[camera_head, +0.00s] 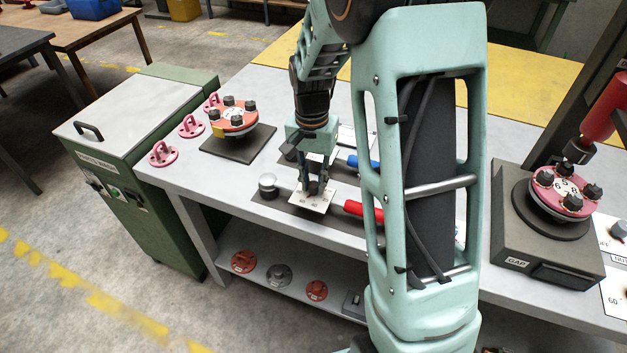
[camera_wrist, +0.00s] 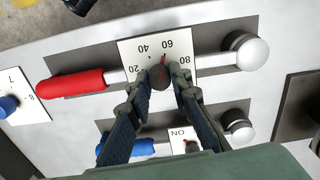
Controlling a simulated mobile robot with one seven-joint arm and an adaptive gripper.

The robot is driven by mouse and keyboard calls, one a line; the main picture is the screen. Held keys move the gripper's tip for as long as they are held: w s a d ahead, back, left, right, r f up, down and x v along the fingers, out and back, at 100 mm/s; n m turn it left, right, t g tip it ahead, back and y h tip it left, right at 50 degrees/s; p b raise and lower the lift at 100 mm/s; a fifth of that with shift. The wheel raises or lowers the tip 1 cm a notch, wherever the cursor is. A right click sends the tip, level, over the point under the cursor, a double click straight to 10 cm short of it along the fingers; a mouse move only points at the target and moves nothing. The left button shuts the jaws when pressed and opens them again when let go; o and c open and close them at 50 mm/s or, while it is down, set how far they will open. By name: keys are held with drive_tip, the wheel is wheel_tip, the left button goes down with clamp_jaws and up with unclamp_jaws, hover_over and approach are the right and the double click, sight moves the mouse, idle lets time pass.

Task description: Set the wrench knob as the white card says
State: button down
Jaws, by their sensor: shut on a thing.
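A white dial plate (camera_wrist: 128,47) numbered 20, 40, 60 and 80 lies on a torque wrench with a red handle (camera_wrist: 72,83) and a round silver end (camera_wrist: 247,52). A small dark knob (camera_wrist: 160,78) sits on the plate; a red pointer mark by it points near 60. My gripper (camera_wrist: 160,73) has its two fingers closed on the knob's sides. In the head view my gripper (camera_head: 314,187) reaches down to the plate (camera_head: 308,203), beside the red handle (camera_head: 362,210). A white card (camera_head: 615,294) at the far right seems to read 60, cut off by the frame edge.
A blue-handled wrench (camera_wrist: 112,150) with an ON plate (camera_wrist: 180,135) lies close alongside. A grey box labelled GAP (camera_head: 517,262) carries a pink flange (camera_head: 545,198) at right. An orange flange (camera_head: 236,125) stands on a dark plate at left. Pink brackets (camera_head: 163,154) line the left edge.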

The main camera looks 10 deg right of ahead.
sight(313, 183)
drive_tip(key=shift+m, duration=0.3)
drive_tip(key=c, duration=1.7)
unclamp_jaws()
drive_tip(key=shift+c, duration=0.2)
drive_tip(key=shift+r, duration=0.1)
wheel_tip(313, 183, up, 12)
drive_tip(key=shift+w, duration=0.15)
